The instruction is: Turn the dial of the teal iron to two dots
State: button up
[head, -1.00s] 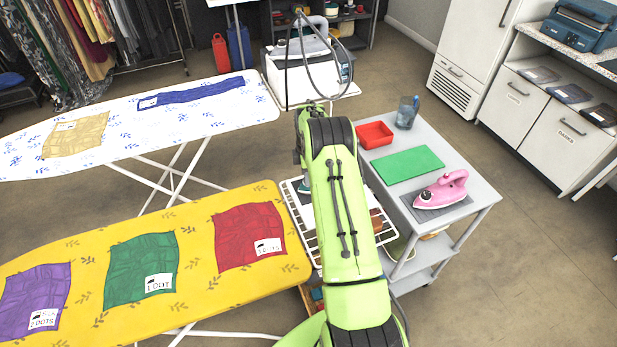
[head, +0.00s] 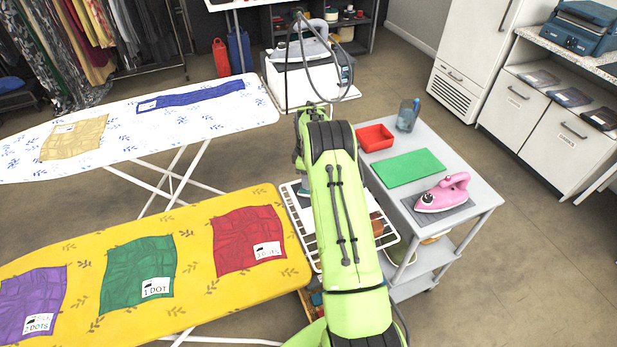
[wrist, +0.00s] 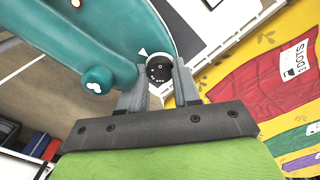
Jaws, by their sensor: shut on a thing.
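The teal iron (wrist: 105,30) fills the upper left of the wrist view. Its black dial (wrist: 159,70) carries white dots, and a white pointer mark sits on the body just above and left of it. My gripper (wrist: 158,82) has its two grey fingers on either side of the dial, shut on it. The setting at the pointer is too small to read surely. A teal round knob with a white mark (wrist: 97,80) is left of the fingers. In the head view my green arm hides the gripper and most of the iron, above a white wire rack (head: 303,232).
The yellow ironing board (head: 195,215) with purple, green and red labelled cloths lies left of the rack. A grey cart (head: 458,217) at right holds a pink iron (head: 444,193), a green mat (head: 408,167) and a red tray (head: 375,137).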

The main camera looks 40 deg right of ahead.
jog(key=o, duration=1.1)
notch_tip(320, 180, up, 16)
jog(key=shift+f+p, duration=0.1)
jog(key=shift+p, duration=0.9)
